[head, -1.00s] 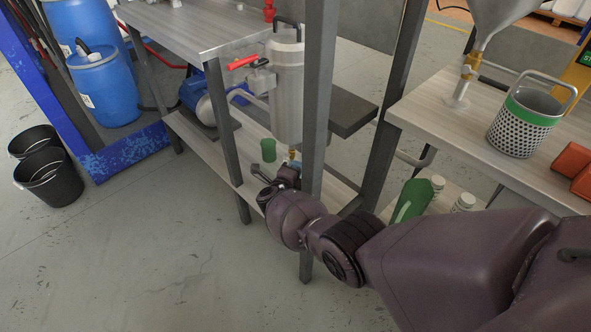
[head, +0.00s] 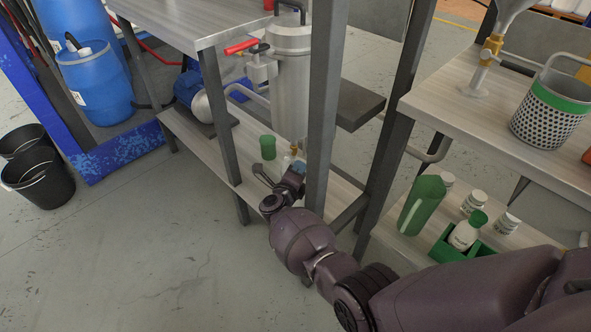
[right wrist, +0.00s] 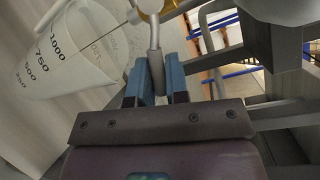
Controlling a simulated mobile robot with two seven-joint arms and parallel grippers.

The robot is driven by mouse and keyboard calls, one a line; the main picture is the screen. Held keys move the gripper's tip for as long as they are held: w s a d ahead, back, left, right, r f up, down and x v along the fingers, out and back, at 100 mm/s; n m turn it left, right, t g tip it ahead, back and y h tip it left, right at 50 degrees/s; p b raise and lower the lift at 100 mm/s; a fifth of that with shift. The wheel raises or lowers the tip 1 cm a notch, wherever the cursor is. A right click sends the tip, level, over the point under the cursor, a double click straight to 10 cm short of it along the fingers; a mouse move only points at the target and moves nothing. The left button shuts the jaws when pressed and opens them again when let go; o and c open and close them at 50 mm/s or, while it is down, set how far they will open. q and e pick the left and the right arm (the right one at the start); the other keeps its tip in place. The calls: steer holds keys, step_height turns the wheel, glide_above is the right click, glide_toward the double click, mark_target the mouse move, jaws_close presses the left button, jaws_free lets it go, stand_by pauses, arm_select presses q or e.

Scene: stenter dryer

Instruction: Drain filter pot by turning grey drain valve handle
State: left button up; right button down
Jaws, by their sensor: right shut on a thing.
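The filter pot (head: 290,95) is a grey metal cylinder beside the table, above a lower shelf. A brass fitting (head: 293,147) shows below it. My right gripper (head: 283,178) is low under the pot, by the shelf. In the right wrist view, my right gripper's blue-grey fingers (right wrist: 160,82) are shut on the grey drain valve handle (right wrist: 155,58), which hangs below a brass valve body (right wrist: 152,7). A translucent measuring jug (right wrist: 68,50) stands to the left of the fingers. The pot's outlet is hidden. My left gripper is not in view.
A dark upright post (head: 322,110) stands just right of the pot and gripper. A red-handled valve (head: 241,46) sits by the pot. Bottles and a green box (head: 450,245) are on the right shelf.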

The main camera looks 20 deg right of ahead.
arm_select(q)
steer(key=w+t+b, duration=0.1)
steer(key=b, duration=0.4)
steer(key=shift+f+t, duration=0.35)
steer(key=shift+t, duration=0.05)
arm_select(e)
steer(key=m, duration=0.1)
steer(key=f+m, duration=0.1)
steer(key=f+m+t+h, duration=0.1)
steer(key=shift+w+a+f, duration=0.15)
steer(key=shift+w+f, duration=0.05)
steer(key=shift+w, duration=0.1)
arm_select(q)
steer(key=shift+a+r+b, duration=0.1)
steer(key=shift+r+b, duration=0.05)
steer(key=shift+b, duration=0.25)
arm_select(e)
steer(key=shift+w+r+m, duration=0.1)
steer(key=shift+r+m, duration=0.1)
steer(key=shift+m, duration=0.1)
steer(key=c, duration=1.1)
jaws_free()
steer(key=shift+c, duration=0.2)
steer(key=shift+a, duration=0.15)
